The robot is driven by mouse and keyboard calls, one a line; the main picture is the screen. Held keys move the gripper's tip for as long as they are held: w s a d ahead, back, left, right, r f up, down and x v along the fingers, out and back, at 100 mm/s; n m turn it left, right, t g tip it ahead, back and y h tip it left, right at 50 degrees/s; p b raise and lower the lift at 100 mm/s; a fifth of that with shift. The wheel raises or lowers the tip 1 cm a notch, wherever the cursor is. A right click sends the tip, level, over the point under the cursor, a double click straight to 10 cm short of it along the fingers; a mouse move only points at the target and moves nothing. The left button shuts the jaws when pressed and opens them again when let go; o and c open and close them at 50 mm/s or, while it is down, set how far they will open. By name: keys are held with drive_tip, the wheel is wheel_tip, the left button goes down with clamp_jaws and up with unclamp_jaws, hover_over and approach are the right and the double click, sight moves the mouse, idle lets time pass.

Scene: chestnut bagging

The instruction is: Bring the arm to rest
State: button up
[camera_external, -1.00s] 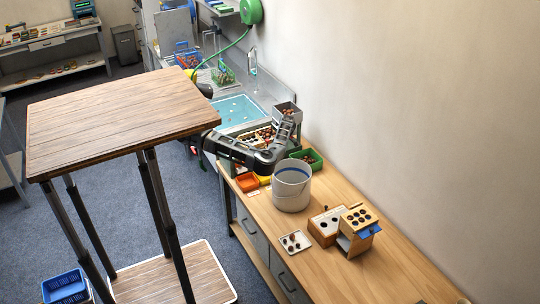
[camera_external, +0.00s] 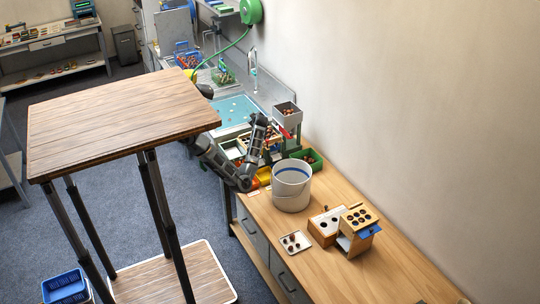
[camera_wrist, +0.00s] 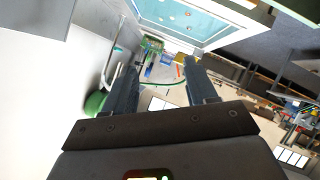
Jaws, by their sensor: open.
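My arm (camera_external: 240,165) is bent beside the workbench in the external view, its last part raised above the bench's far end. My gripper (camera_wrist: 161,58) shows in the wrist view with its two dark fingers well apart. Nothing is between them; only distant things show past the gap. In the external view the gripper is small, and its fingertips cannot be made out.
A grey bucket (camera_external: 291,190), a wooden block with holes (camera_external: 357,218), a white tray (camera_external: 295,252) and a green bin (camera_external: 315,160) stand on the wooden bench (camera_external: 380,275). A raised grey hopper (camera_external: 287,112) is close to the arm. A wooden-topped table (camera_external: 115,115) is left.

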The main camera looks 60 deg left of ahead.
drive_tip(key=s+d+f+m+t+h+b, duration=0.1)
drive_tip(key=s+d+f+m+t+h, duration=0.95)
drive_tip(key=m, duration=1.25)
drive_tip(key=s+d+f, duration=0.1)
drive_tip(key=s+d, duration=0.4)
drive_tip(key=s, duration=0.3)
drive_tip(key=s+d+f+t+h, duration=0.1)
drive_tip(key=s+d, duration=0.3)
drive_tip(key=s, duration=0.4)
drive_tip(key=s+d+f, duration=0.1)
drive_tip(key=s+d, duration=0.4)
drive_tip(key=s, duration=0.3)
drive_tip(key=shift+s+d+f+n+h+b, duration=0.15)
drive_tip(key=shift+s+d+n+h+b, duration=0.2)
drive_tip(key=shift+s+b, duration=0.1)
